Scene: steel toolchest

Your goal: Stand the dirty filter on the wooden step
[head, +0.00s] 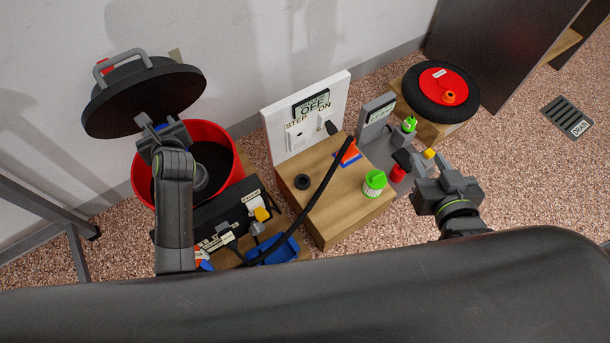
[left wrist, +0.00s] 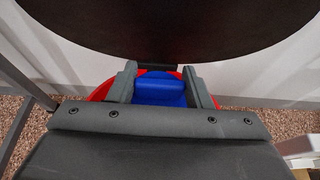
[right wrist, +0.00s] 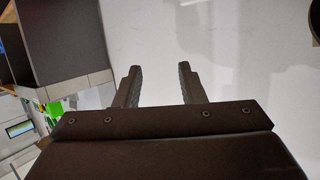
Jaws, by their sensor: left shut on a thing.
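The wooden step (head: 335,215) is a light wooden block in the middle of the head view, in front of a white panel. My left gripper (head: 160,130) is above a red bucket (head: 143,185), shut on a blue tab (left wrist: 160,90) at the edge of a black round lid (head: 130,98). The lid is tilted up above the bucket. A dark grey round part (head: 200,180) shows inside the bucket, partly hidden by my arm; I cannot tell if it is the dirty filter. A small green-topped white ribbed cylinder (head: 374,184) stands on the step. My right gripper (head: 447,182) is open and empty, right of the step.
A black wheel-like disc with a red centre (head: 440,90) rests on wood at the back right.

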